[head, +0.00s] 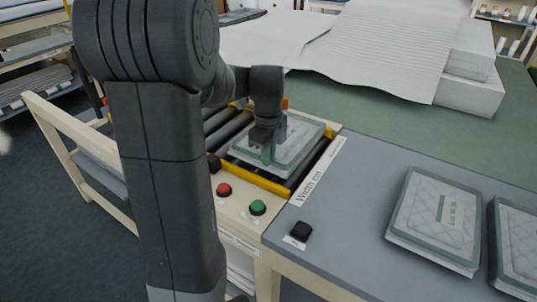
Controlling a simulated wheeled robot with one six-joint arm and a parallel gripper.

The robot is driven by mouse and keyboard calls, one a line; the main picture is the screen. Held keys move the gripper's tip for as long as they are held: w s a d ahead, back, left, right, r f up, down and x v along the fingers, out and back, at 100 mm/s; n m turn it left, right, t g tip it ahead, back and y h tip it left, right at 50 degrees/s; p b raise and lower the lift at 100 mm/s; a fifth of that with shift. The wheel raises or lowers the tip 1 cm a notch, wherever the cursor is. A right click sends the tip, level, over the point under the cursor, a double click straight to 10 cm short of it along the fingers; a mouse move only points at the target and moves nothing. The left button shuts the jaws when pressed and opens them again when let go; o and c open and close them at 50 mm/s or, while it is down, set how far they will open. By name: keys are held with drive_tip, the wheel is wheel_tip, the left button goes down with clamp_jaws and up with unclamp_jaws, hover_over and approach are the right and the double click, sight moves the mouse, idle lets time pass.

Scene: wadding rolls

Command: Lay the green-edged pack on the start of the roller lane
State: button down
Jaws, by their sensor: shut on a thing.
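A white quilted pack with a green edge (300,138) is over the near end of the roller lane (223,120), between its yellow side rails. It looks flat; whether it touches the rollers I cannot tell. My gripper (267,152) points down at the pack's near left part and is shut on it, with a green strip between the fingers. My arm hides part of the lane on the left.
Two more quilted packs (437,217) (519,245) lie on the grey table at the right. A red button (224,189), a green button (258,207) and a black block (301,231) sit near the lane's front. White wadding sheets (385,50) cover the green table behind.

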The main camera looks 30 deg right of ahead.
drive_tip(key=shift+f+b, duration=0.3)
drive_tip(key=shift+f, duration=0.3)
drive_tip(key=c, duration=1.5)
unclamp_jaws()
drive_tip(key=shift+r, duration=0.1)
wheel_tip(320, 180, up, 13)
drive_tip(key=p, duration=0.1)
